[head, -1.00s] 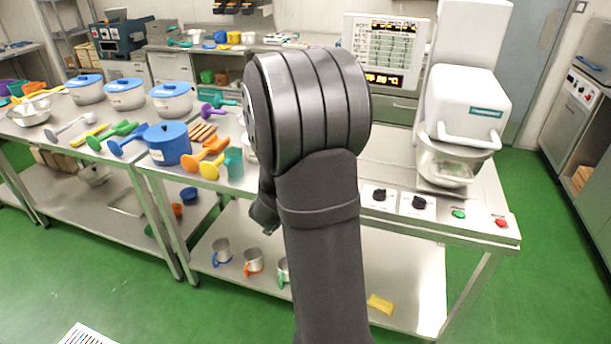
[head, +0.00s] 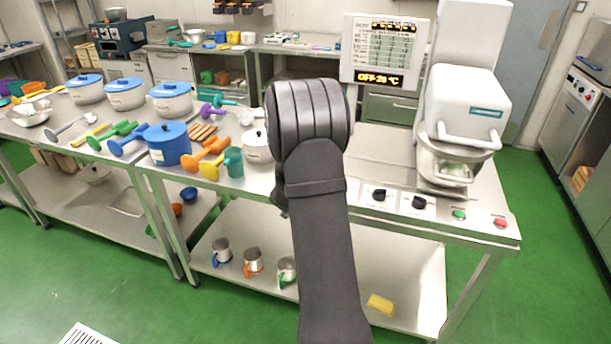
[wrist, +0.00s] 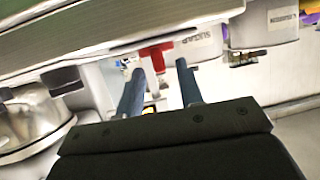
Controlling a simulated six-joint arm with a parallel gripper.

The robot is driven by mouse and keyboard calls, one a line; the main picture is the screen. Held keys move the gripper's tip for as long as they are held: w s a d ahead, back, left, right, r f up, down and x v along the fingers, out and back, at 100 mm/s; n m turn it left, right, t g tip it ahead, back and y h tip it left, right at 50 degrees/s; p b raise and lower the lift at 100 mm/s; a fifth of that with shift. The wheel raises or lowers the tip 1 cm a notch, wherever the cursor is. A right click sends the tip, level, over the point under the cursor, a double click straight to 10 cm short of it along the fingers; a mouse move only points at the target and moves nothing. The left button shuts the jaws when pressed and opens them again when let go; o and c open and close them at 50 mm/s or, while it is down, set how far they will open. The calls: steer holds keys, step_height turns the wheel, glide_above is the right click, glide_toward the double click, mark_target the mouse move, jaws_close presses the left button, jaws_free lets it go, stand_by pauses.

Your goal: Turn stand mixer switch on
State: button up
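The stand mixer (head: 465,105) is white with a metal bowl (head: 447,172) under its head, at the right end of the steel table in the head view. On the table's front strip are a black knob (head: 379,195), a second black knob (head: 420,202), a green button (head: 459,214) and a red button (head: 500,222). I cannot tell which of these is the mixer's switch. In the head view my gripper is hidden behind my arm. In the wrist view my gripper (wrist: 160,67) has its two fingers apart, with nothing held between them.
Left of my arm are a white pot (head: 257,146), a blue pot (head: 168,144) and coloured utensils. The wrist view shows a container marked SUGAR (wrist: 198,42) and a red object (wrist: 155,52) beyond the fingers.

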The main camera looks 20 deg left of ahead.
steer(key=shift+x, duration=1.6)
jaws_close()
steer(key=shift+m+h, duration=0.6)
steer(key=shift+h, duration=0.1)
jaws_free()
